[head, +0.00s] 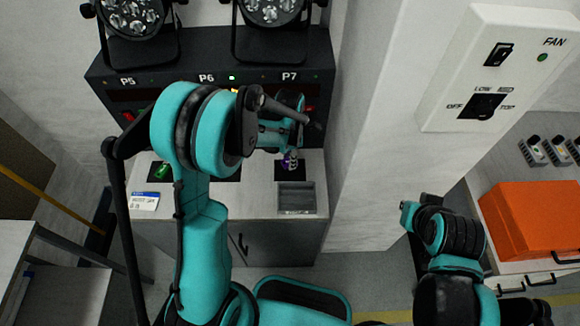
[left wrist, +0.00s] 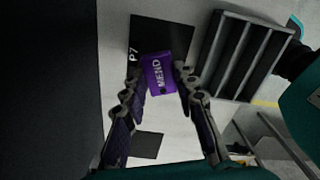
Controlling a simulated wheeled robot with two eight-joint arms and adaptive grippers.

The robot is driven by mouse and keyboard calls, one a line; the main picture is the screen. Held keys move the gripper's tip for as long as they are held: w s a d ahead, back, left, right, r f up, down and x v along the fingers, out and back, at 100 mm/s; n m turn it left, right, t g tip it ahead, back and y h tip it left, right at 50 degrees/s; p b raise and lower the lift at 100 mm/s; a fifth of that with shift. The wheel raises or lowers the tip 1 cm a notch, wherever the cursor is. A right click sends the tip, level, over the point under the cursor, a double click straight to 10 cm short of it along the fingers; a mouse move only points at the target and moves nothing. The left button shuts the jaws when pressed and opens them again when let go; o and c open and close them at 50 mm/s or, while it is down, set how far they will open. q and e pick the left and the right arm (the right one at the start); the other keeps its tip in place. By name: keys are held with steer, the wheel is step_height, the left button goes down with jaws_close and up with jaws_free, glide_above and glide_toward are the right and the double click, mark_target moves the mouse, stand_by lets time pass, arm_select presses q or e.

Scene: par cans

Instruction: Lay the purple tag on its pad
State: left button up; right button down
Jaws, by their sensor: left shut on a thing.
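The purple tag, marked MEND, is between the fingertips of my left gripper in the left wrist view (left wrist: 157,73). My left gripper (left wrist: 160,82) is shut on its two sides. The tag overlaps the lower part of a black pad marked P7 (left wrist: 162,36); I cannot tell whether it touches it. In the head view the purple tag (head: 290,161) shows small below my left wrist, in front of the P7 label. Part of my right arm shows at the lower right of the head view, but its gripper fingers do not show.
A grey slotted tray (left wrist: 238,55) sits close beside the pad; it is also in the head view (head: 296,198). Another black pad (left wrist: 147,145) is bare. A green item (head: 163,171) and a white card (head: 144,201) lie to the left. The dark panel (head: 150,78) rises behind.

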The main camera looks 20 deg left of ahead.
arm_select(q)
steer(key=shift+f+b, duration=0.6)
steer(key=shift+f, duration=1.55)
steer(key=shift+f, duration=0.25)
steer(key=o, duration=0.9)
steer(key=shift+r, duration=0.1)
steer(key=shift+o, duration=0.2)
steer(key=shift+r, duration=0.1)
